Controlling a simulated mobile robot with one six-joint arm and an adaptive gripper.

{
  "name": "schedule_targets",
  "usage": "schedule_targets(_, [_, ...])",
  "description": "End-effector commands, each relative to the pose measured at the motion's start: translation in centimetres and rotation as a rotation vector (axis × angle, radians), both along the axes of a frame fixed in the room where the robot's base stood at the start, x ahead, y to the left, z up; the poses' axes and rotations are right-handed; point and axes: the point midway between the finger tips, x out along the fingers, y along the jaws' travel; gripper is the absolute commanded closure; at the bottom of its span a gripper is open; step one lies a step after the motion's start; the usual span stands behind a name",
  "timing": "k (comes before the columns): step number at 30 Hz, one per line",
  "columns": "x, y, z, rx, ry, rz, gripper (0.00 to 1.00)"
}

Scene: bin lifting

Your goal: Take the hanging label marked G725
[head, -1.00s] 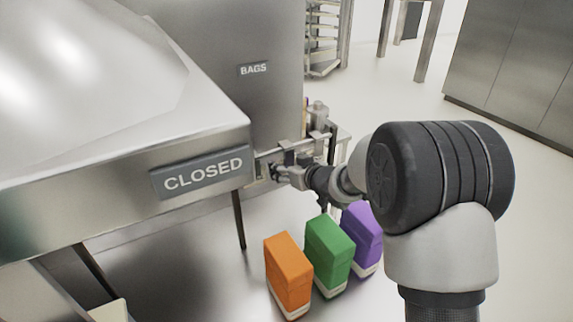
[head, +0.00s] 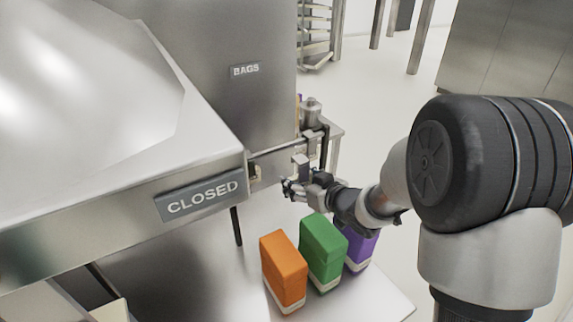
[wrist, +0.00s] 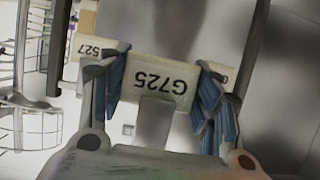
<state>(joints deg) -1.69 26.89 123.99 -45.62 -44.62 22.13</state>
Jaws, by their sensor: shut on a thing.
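The label marked G725 (wrist: 152,80) is a pale tag with black print, upside down in the wrist view. It sits between the two blue-padded fingers of my gripper (wrist: 160,92), which is shut on it. Another pale tag ending in 527 (wrist: 92,50) shows behind it at left, partly hidden by a finger. In the head view my gripper (head: 288,188) is small, beside the metal bench's corner and above the coloured packs. The label cannot be made out there.
A metal hood with a CLOSED sign (head: 203,195) fills the left. Open floor lies at the right.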

Motion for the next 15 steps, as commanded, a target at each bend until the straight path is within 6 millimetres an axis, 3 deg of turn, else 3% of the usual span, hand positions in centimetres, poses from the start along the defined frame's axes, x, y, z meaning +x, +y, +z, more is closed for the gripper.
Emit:
schedule_targets(3, [-2.6,-1.9,0.2,0.001,0.001,-0.004,0.62])
schedule_targets(7, [-4.6,-3.2,0.2,0.001,0.001,-0.003,0.62])
schedule_targets(15, [-6.3,-4.4,0.4,0.001,-0.001,0.000,0.62])
